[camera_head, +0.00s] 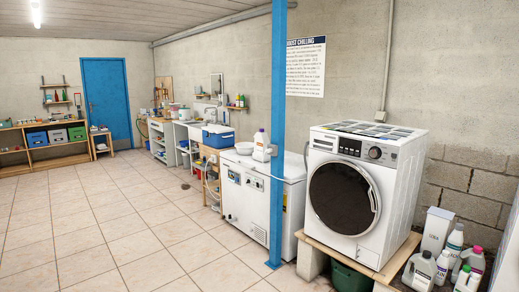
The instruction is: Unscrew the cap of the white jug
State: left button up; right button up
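A white jug (262,148) with a bluish-purple cap stands upright on the lid of the white chest unit, just left of the blue post. Its cap looks seated on it. More pale jugs and bottles stand low at the right: a whitish jug (420,270) with a dark cap and one with a pink cap (476,250). I cannot tell from this view which of them is the task's jug. Neither of my grippers is in view.
A blue post (278,130) rises in front of the chest unit (255,195). A front-loading washer (395,160) stands on a wooden board (400,258) over blocks. A green bin (350,277) sits beneath it. The tiled floor (110,230) at left is clear.

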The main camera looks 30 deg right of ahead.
aim_at(262, 138)
jog(key=i+l+z, duration=0.3)
jog(key=i, duration=0.25)
jog(key=i+l+z, duration=0.3)
jog(key=i, duration=0.3)
jog(key=i+z, duration=0.35)
jog(key=i, duration=2.45)
